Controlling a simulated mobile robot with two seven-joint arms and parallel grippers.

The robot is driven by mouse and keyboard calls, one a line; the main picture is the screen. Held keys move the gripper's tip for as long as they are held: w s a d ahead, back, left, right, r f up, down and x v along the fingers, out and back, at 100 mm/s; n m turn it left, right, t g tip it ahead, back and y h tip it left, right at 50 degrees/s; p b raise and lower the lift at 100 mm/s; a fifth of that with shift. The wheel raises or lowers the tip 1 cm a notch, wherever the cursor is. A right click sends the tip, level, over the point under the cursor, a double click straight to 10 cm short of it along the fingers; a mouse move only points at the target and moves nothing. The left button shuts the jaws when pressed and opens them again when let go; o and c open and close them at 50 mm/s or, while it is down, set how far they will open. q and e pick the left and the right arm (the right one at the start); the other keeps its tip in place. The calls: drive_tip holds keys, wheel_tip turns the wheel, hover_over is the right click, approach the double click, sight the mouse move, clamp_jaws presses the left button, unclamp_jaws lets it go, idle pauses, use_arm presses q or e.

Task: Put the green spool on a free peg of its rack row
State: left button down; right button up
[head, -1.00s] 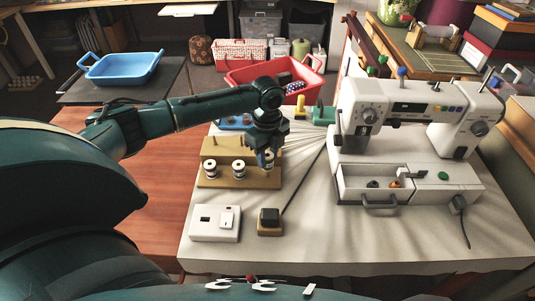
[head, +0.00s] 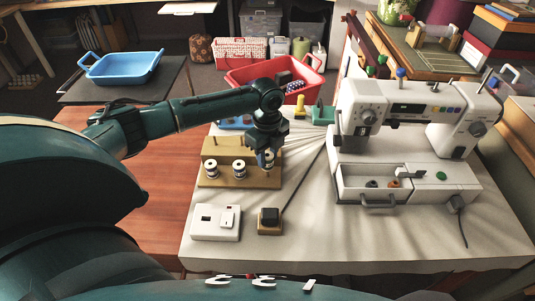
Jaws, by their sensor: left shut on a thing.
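A wooden spool rack (head: 222,184) stands on the white table, with pegs in a back row and a lower front row. Two spools with white rims, a left one (head: 212,170) and a middle one (head: 239,172), sit in its front row. My left gripper (head: 267,162) points down at the right end of that row. It is shut on a small spool, mostly hidden between the fingers. I cannot make out the thread colour or whether the spool is down on a peg. My right gripper is not in view.
A sewing machine (head: 420,110) with an open front drawer (head: 378,187) stands on the right. A white switch box (head: 215,222) and a dark-topped block (head: 270,220) lie in front of the rack. A red basket (head: 245,76) is behind. The front of the table is clear.

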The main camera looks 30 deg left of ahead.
use_arm(q)
drive_tip(key=shift+f+b, duration=0.6)
drive_tip(key=shift+f, duration=1.35)
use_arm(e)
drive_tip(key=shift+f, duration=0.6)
use_arm(q)
drive_tip(key=c, duration=1)
unclamp_jaws()
drive_tip(key=shift+o, duration=0.2)
wheel_tip(320, 180, up, 13)
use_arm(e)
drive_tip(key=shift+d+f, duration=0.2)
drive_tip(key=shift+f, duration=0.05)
